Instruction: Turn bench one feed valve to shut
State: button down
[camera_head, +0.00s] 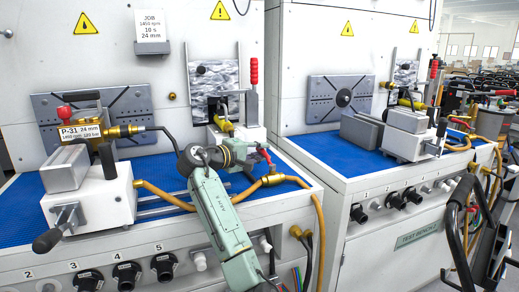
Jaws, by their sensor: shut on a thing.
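The feed valve (272,179) is a brass fitting at the front right edge of the left bench, with orange hoses joined to it. Its small red lever (265,156) shows above the brass body. My gripper (259,158), at the end of my pale green arm, is at this lever and is shut on it. The fingers and part of the lever overlap, so the exact grip and the lever's angle are hard to tell.
A brass pump tagged P-31 (95,132) sits above a grey vise (115,195) on the left bench. A red-handled clamp (254,72) stands behind my gripper. An orange hose (318,225) hangs over the front edge. A second bench (400,220) stands at the right.

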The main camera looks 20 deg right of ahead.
jog(key=shift+d, duration=0.1)
dwell(0.3)
jog(key=c, duration=1.5)
grip_release()
jog(key=shift+o, duration=0.2)
jog(key=v, duration=1.2)
